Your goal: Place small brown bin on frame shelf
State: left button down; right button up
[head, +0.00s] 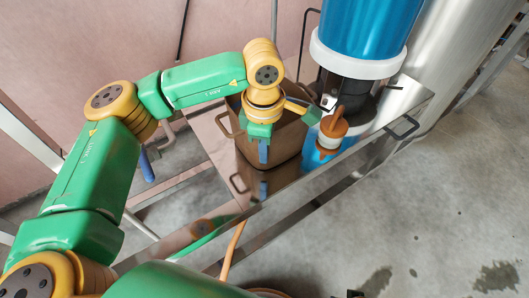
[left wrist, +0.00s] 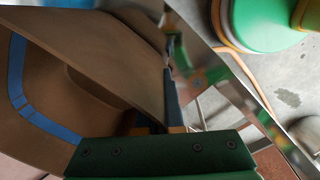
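The small brown bin (head: 286,146) is at the metal frame shelf (head: 225,160), below and left of the blue tank; it also shows large in the left wrist view (left wrist: 95,55), with a blue stripe inside. I cannot tell whether its base touches the shelf. My left gripper (head: 263,152) is at the bin's near left wall, one blue finger outside it. In the left wrist view the wall passes between the closely spaced fingers (left wrist: 162,100), so the gripper looks shut on it. The inner finger is mostly hidden. My right gripper is not in view.
A blue tank with a white collar (head: 355,65) stands over the shelf's right part. An orange tap (head: 334,123) is close to the bin's right side. Black handles stick out at the shelf's edges (head: 404,128). The floor at the lower right (head: 430,220) is clear.

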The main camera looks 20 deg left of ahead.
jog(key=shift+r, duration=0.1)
pick_arm(q)
jog(key=shift+f, duration=0.15)
jog(key=c, duration=1.1)
grip_release()
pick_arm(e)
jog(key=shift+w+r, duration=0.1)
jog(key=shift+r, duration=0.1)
pick_arm(q)
jog(key=shift+o, duration=0.2)
notch_tip(320, 180, up, 12)
jog(key=p, duration=0.3)
jog(key=shift+s+p, duration=0.35)
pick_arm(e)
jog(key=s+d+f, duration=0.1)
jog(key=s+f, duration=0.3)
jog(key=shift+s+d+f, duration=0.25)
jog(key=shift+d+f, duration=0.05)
pick_arm(q)
jog(key=shift+d, duration=0.1)
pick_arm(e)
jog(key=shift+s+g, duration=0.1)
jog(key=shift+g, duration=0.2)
